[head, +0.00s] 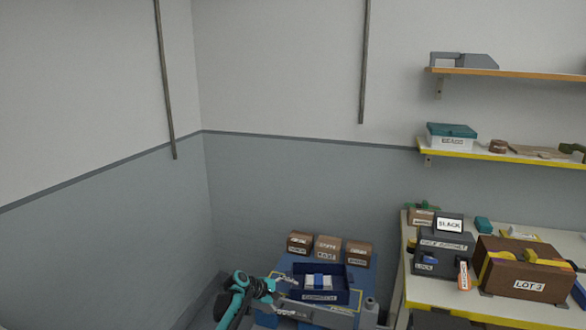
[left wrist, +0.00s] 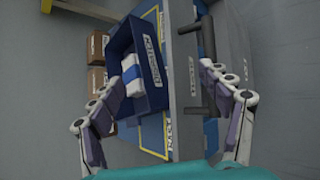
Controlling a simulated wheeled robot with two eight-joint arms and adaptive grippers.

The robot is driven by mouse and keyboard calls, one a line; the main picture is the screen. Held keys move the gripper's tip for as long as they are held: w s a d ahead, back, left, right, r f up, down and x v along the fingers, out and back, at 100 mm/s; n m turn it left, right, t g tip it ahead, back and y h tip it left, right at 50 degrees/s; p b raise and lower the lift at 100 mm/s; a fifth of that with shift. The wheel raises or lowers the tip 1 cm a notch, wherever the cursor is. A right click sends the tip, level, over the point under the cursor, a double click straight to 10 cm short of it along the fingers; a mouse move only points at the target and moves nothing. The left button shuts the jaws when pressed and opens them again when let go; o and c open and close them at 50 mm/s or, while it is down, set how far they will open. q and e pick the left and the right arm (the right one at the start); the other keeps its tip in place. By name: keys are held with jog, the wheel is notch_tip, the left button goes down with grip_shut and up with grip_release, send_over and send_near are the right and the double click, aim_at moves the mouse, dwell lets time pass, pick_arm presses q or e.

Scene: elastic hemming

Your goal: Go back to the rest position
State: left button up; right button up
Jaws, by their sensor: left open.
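My left gripper (head: 292,296) comes in from the left at the bottom of the head view, beside a dark blue bin. The blue bin (left wrist: 122,48) stands beyond the fingers and holds a white item with a blue band (left wrist: 132,72). The same bin (head: 340,298) shows in the head view, on a blue table with a yellow outline. My right gripper is not in view.
Several small brown boxes (head: 327,247) stand behind the bin. A table on the right holds a dark box marked BLACK (head: 449,225) and a brown box marked LOT 3 (head: 528,286). Two shelves (head: 508,153) hang on the wall above. The left floor area is clear.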

pick_arm(q)
jog(key=shift+a+r, duration=0.1)
jog(key=s+a+r+m+t+y, duration=0.1)
jog(key=s+a+r+m+y, duration=0.2)
jog(key=s+r, duration=0.75)
jog(key=s+a+r+m+y, duration=0.25)
jog(key=s+a+r, duration=0.25)
jog(key=s+r, duration=0.6)
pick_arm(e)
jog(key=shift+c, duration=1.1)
pick_arm(q)
jog(key=s+a+f+m+y, duration=0.1)
jog(key=s+a+m, duration=0.1)
jog(key=s, duration=0.7)
jog(key=s+a+f+m+t+y, duration=0.1)
jog(key=s+a+m, duration=0.2)
jog(key=s, duration=0.6)
jog(key=s+a+f+m+y, duration=0.1)
jog(key=s+a+m+y, duration=0.1)
jog(key=s, duration=0.7)
jog(key=shift+s+a+f+m, duration=0.3)
jog(key=shift+a+f+m, duration=0.05)
jog(key=shift+a, duration=0.45)
